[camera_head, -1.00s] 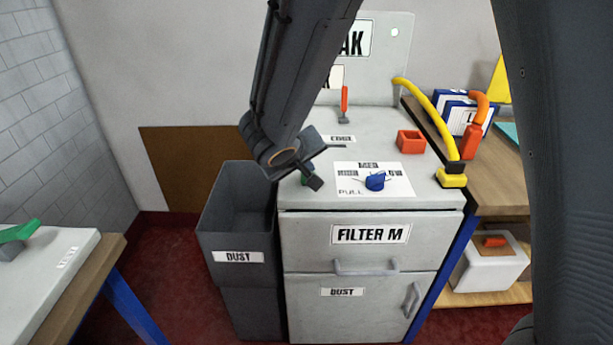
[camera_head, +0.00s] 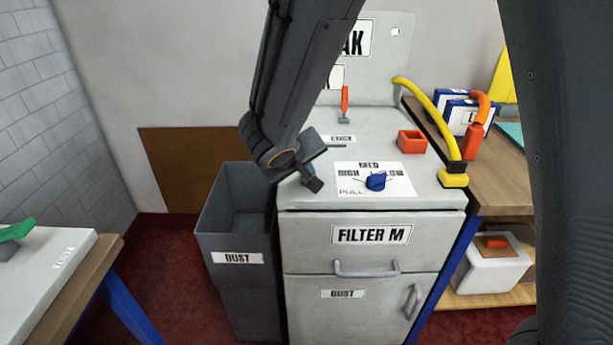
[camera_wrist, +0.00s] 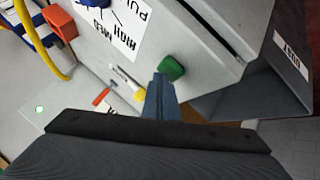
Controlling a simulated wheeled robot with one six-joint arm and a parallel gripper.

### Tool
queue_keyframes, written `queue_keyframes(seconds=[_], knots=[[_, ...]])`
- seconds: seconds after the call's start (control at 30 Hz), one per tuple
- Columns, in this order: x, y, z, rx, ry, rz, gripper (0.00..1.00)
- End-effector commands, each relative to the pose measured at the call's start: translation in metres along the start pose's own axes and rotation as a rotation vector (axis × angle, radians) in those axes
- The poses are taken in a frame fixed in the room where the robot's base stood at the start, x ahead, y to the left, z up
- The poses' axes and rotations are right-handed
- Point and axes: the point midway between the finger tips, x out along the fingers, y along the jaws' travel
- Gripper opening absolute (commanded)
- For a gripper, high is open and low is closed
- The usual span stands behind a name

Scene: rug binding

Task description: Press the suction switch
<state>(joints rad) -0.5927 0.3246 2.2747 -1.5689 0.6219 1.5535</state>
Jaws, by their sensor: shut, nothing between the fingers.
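A green button (camera_wrist: 171,68) sits near the left front edge of the grey cabinet top (camera_head: 310,135); I take it for the suction switch. In the head view it is mostly hidden behind my gripper (camera_head: 315,185). In the wrist view the shut, empty fingers of my gripper (camera_wrist: 160,84) end right at the button and overlap its edge. I cannot tell for sure whether they touch it. A small green light (camera_wrist: 39,109) glows on the upright panel in the wrist view.
A dark dust bin (camera_head: 237,245) stands at the cabinet's left.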

Motion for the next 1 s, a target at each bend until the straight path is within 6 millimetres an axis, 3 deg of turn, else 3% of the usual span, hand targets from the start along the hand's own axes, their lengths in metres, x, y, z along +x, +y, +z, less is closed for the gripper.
queue_keyframes(seconds=[0.57, 1.0], knots=[[0.001, -0.001, 0.001, 0.000, -0.001, 0.000, 0.00], [-0.012, 0.009, -0.009, 0.001, 0.000, 0.000, 0.00]])
